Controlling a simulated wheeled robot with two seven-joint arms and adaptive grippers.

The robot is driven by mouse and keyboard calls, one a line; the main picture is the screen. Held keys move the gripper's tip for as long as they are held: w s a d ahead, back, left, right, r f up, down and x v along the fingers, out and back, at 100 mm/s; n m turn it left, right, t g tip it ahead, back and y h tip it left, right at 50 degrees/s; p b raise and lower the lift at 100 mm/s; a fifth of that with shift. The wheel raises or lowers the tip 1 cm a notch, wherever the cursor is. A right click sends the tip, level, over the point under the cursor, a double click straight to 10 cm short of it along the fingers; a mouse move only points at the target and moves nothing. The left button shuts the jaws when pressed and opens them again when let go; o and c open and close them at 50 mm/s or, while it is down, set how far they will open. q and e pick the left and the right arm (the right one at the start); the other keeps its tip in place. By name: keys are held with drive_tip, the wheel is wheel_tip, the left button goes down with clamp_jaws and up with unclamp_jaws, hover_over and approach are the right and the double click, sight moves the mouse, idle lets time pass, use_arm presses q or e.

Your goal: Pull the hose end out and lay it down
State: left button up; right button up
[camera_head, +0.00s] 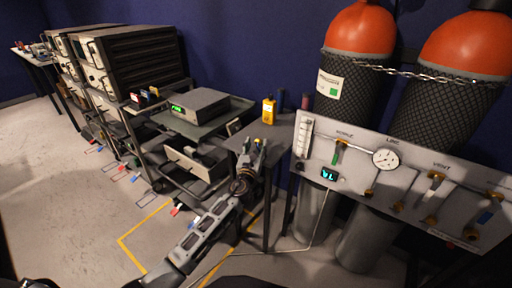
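A thin pale hose (322,225) hangs from the lower edge of the grey valve panel (360,165), below a small lit display. It bends near the floor and runs left to the bottom of the picture. Its end is too small to make out at the panel. My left gripper (253,150) is at the small dark side table, left of the panel and apart from the hose. Its two fingers point up and away, spread with a gap, and nothing shows between them. My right gripper is not in view.
A yellow handheld device (268,110) stands on the side table (280,131), close beyond my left gripper. Two orange-topped cylinders (360,32) stand chained behind the panel. A cart with a grey instrument (199,103) is to the left. The floor (70,220) at left is clear.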

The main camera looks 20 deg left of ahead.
use_arm(q)
drive_tip(key=shift+s+f, duration=0.2)
drive_tip(key=shift+s, duration=0.85)
drive_tip(key=s+f, duration=0.1)
drive_tip(key=s, duration=0.8)
drive_tip(key=shift+s+d, duration=0.35)
drive_tip(key=shift+s, duration=0.05)
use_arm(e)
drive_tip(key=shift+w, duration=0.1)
use_arm(q)
drive_tip(key=shift+f, duration=0.1)
drive_tip(key=shift+n, duration=0.4)
